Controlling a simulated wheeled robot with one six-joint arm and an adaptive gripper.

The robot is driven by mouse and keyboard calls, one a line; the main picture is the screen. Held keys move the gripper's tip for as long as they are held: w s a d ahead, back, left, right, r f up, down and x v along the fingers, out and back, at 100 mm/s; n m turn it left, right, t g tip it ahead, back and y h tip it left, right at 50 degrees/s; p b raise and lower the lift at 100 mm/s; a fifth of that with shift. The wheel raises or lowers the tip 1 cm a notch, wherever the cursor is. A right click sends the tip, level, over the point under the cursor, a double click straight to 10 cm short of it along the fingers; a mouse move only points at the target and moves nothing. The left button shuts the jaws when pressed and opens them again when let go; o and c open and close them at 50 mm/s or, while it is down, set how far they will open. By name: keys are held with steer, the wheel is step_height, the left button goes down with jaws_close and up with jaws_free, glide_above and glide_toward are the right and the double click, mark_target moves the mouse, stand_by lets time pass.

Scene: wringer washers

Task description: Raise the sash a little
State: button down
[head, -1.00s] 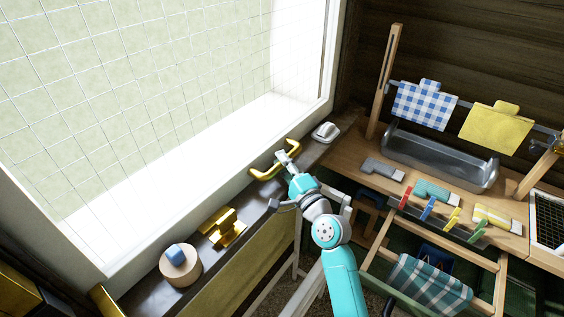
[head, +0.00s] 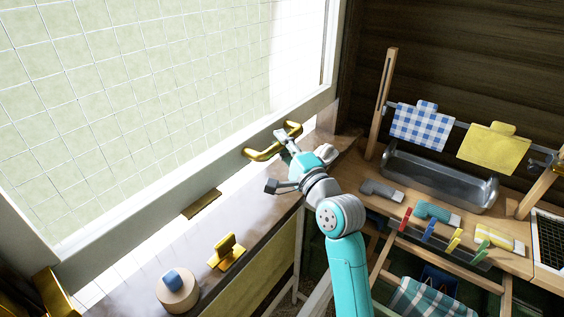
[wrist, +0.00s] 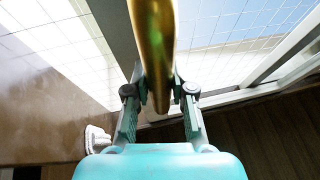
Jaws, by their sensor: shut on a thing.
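The window sash (head: 200,172) is a white frame with wire-gridded glass, seen on the left in the head view. Its lower rail stands above the sill, with a bright gap below it. A brass handle (head: 272,143) is fixed to the rail. My gripper (head: 286,141) is shut on the right part of this handle. In the wrist view the brass handle (wrist: 155,50) runs between the two fingers of my gripper (wrist: 158,95). The exact finger contact is partly hidden behind the bar.
A white object (wrist: 97,140) lies on the sill in the wrist view.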

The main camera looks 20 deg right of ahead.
steer(key=shift+r, duration=0.95)
steer(key=c, duration=1.2)
jaws_free()
steer(key=shift+c, duration=0.2)
steer(key=shift+f, duration=0.1)
steer(key=shift+s, duration=0.1)
steer(key=shift+s+d+f, duration=0.1)
steer(key=shift+s+f, duration=0.05)
steer(key=shift+s, duration=0.15)
steer(key=v, duration=1.1)
steer(key=shift+s+f, duration=0.1)
steer(key=shift+f, duration=0.05)
